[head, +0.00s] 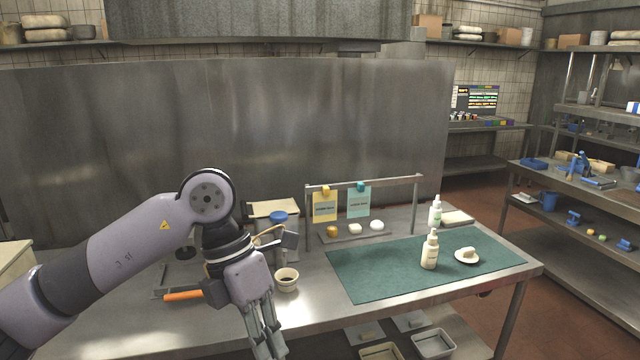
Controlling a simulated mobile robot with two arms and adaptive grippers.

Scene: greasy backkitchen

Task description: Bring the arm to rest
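My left arm comes in from the left and bends down at the elbow over the left part of the steel table (330,310). My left gripper (268,345) points down at the table's front edge, near the bottom of the view. I see no object between its fingers, but the angle does not show whether they are open or shut. My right gripper is not in view.
A small cup (287,279) stands just right of my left gripper. An orange-handled tool (184,296) lies behind the arm. A green mat (385,280) holds a pump bottle (430,250) and a saucer (467,258). A rack (364,183) with two cards stands behind.

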